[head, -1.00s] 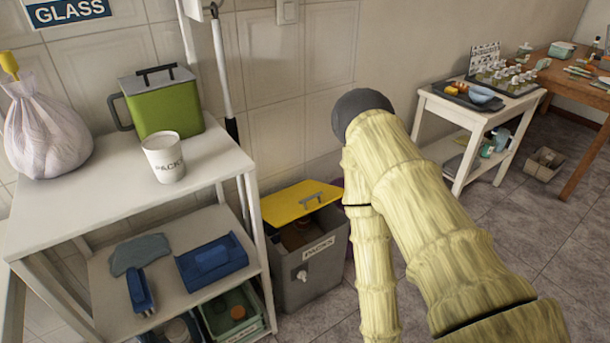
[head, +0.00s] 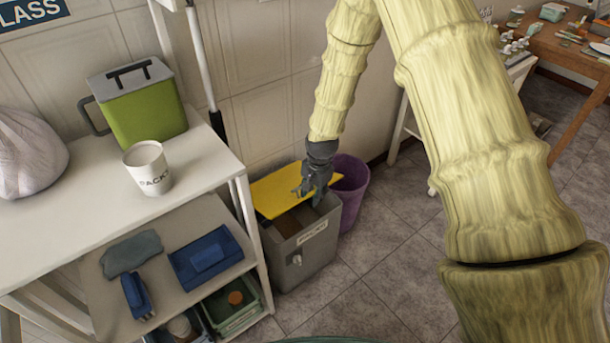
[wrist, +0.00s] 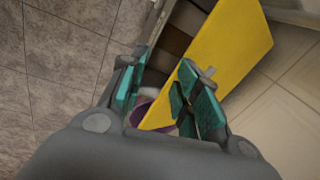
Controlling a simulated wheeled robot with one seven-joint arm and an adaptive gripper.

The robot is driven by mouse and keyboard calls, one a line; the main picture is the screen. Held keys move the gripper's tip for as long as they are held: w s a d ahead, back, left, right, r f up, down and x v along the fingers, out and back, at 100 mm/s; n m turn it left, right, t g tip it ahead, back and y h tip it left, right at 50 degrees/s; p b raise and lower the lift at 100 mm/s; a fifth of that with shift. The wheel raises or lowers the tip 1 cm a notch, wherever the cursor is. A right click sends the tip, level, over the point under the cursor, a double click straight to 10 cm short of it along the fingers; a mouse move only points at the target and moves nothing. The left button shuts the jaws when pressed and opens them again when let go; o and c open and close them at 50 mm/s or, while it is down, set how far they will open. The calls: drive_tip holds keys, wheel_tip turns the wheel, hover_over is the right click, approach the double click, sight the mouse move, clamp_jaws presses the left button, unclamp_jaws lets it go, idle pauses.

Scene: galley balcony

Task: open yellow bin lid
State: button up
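The grey bin (head: 300,246) stands on the floor beside the white shelf unit, with a label on its front. Its yellow lid (head: 272,196) covers the back part of the top, and a dark gap shows along the front. The lid (wrist: 225,50) also shows in the wrist view, with the bin's brown-dark inside beside it. My gripper (head: 310,194) is over the lid's right part. In the wrist view my gripper (wrist: 158,88) has its teal-padded fingers apart, the right one in front of the lid.
A purple bin (head: 349,190) stands just right of the grey bin. The white shelf unit (head: 215,190) is close on the left, with a green caddy (head: 142,105) and a white pot (head: 148,168) on top. The tiled floor (head: 385,250) in front right is clear.

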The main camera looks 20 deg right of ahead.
drive_tip(key=w+r+m, duration=0.2)
drive_tip(key=w+r, duration=0.4)
drive_tip(key=r, duration=0.2)
drive_tip(key=f, duration=0.3)
drive_tip(key=w+f, duration=0.1)
drive_tip(key=f, duration=0.3)
drive_tip(key=f+p, duration=0.1)
drive_tip(key=f, duration=0.2)
drive_tip(key=shift+w+a+f, duration=0.1)
drive_tip(key=shift+w+f, duration=0.05)
drive_tip(key=shift+w, duration=0.25)
drive_tip(key=shift+c, duration=0.5)
clamp_jaws()
